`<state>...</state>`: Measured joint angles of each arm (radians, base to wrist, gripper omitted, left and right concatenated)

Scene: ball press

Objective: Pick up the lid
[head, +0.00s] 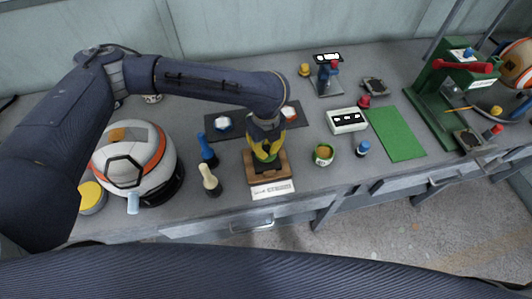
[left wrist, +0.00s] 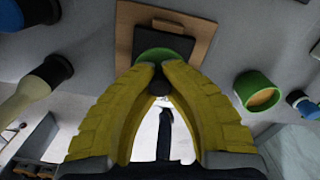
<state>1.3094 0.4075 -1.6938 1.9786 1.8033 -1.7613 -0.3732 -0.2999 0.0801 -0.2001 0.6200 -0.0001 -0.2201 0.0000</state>
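The lid (left wrist: 165,54) is a green disc with a dark knob, seen in the left wrist view over a black pad on a wooden board (left wrist: 202,30). My left gripper (left wrist: 160,72) has its yellow fingertips on both sides of the knob and looks shut on it. In the head view my left gripper (head: 265,156) points down over the wooden board (head: 284,166) and mostly hides the lid. I cannot tell whether the lid touches the pad. A small green pot (head: 323,154) with orange-brown contents stands to the right, also in the left wrist view (left wrist: 258,92). My right gripper is not in view.
Left of the board stand blue-handled (head: 207,152) and cream-handled (head: 210,182) tools. A white-and-orange round machine (head: 150,160) is farther left. A blue-topped item (head: 362,149), a white box (head: 346,120) and a green mat (head: 396,134) lie right. A green press (head: 440,95) stands far right.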

